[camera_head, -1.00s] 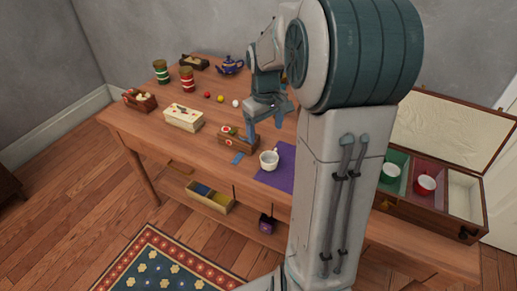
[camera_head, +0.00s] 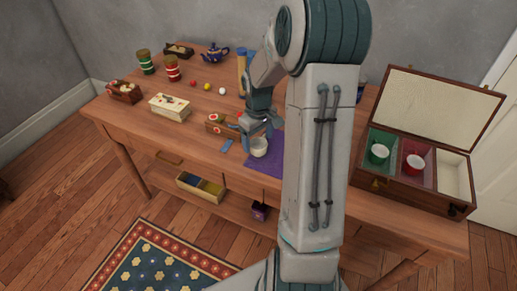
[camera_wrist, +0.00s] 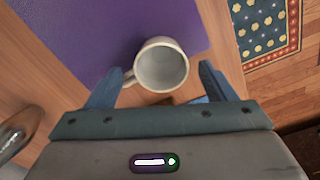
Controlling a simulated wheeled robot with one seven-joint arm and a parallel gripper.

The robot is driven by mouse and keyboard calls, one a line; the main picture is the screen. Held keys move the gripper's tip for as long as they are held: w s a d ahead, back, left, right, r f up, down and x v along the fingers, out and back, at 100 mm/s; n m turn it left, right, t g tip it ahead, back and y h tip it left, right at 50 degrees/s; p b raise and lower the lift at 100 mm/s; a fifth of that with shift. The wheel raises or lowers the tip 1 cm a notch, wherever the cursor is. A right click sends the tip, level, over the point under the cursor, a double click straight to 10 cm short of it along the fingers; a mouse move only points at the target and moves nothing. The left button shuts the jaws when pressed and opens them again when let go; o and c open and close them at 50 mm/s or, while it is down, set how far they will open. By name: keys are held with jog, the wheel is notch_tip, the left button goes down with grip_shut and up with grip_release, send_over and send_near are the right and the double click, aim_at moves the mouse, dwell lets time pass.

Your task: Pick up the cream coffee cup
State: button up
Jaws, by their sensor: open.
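The cream coffee cup (camera_head: 259,149) stands upright at the edge of the purple mat (camera_head: 262,176) on the table. In the wrist view I look down into the empty cup (camera_wrist: 161,67); its handle points left, close to my left finger. My gripper (camera_head: 260,130) is right above the cup in the head view. In the wrist view my gripper (camera_wrist: 162,76) is open, with one finger on each side of the cup's near part. I cannot tell whether either finger touches it.
A small box (camera_head: 221,125) and a blue piece (camera_head: 227,145) lie left of the cup. A blue teapot (camera_head: 215,53) stands at the back.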

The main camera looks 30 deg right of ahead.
aim_at(258, 146)
notch_tip(258, 146, down, 4)
jog(key=shift+s+r, duration=0.1)
jog(key=shift+r, duration=0.15)
jog(key=c, duration=1)
jog(key=shift+r, duration=0.1)
jog(key=shift+c, duration=0.2)
